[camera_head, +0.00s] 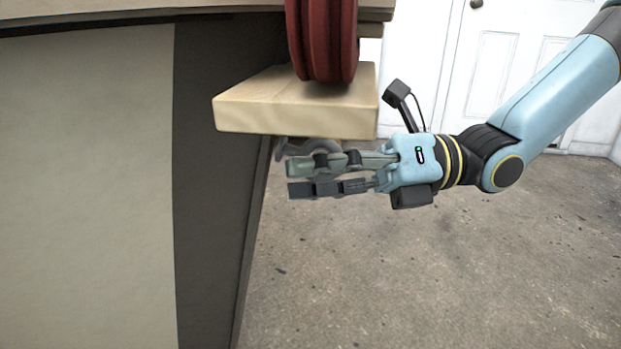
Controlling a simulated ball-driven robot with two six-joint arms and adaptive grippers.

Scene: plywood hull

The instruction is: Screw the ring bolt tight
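A grey metal ring bolt (324,146) hangs under the pale wooden block (295,119), close to the dark hull side. Only its upper curve shows clearly; my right gripper's fingers cover much of the rest. My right gripper (300,177) reaches in from the right, just below the block, with its fingers pointing left at the ring. A narrow gap shows between the two fingers, and a bit of grey curve shows there. I cannot tell whether they press on the ring or only surround it. My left gripper is not in view.
The hull (85,190) fills the left side. A dark red wheel-like part (322,40) stands on the block, directly above the gripper. A white door (505,70) stands at the back right. The concrete floor (430,280) is clear below and to the right.

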